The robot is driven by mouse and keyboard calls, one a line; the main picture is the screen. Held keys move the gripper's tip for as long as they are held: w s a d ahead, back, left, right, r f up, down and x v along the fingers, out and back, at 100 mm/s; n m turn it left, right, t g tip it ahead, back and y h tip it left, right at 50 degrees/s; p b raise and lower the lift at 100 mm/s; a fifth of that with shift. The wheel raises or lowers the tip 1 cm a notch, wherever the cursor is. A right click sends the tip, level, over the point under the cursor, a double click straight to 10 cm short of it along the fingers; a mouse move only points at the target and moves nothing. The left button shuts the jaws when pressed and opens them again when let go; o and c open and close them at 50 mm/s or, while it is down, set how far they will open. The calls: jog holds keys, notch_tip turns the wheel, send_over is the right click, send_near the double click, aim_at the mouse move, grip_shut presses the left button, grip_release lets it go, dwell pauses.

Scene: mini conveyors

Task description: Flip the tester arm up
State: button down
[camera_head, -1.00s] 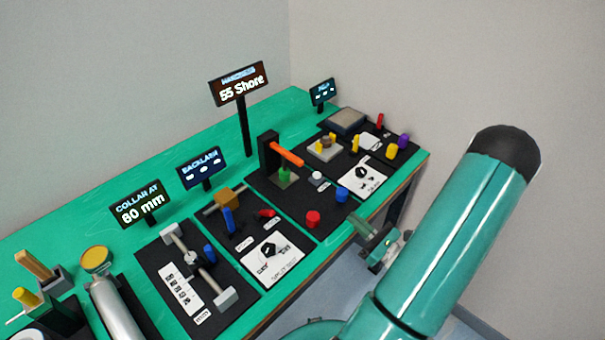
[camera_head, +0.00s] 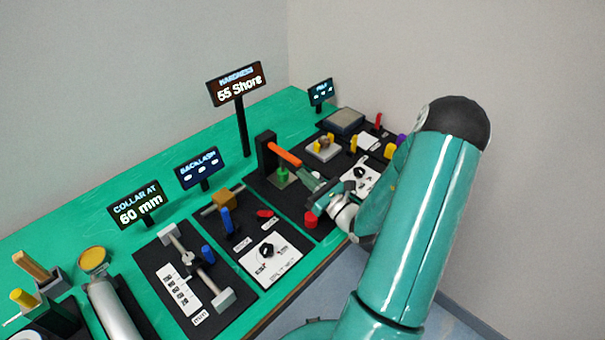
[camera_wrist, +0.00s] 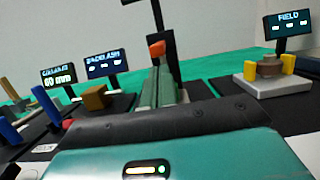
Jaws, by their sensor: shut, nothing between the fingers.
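The tester arm is an orange bar (camera_head: 284,154) on a black post (camera_head: 266,151) at the hardness station. It slopes down to the right, over a green piece (camera_head: 282,175). My gripper (camera_head: 307,175) is shut and empty, with its teal fingers close to the free end of the orange bar. In the wrist view, the orange end (camera_wrist: 157,48) shows just beyond the tips of my closed fingers (camera_wrist: 160,74). I cannot tell whether they touch. The rest of the bar is mostly hidden behind its end in that view.
The sign reading 55 Shore (camera_head: 236,84) stands behind the post. A red button (camera_head: 311,219) sits just below my gripper. The field station (camera_head: 324,147) is to the right, and the backlash station's brown block (camera_head: 226,197) to the left.

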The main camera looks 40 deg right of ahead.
jog(key=shift+x, duration=0.8)
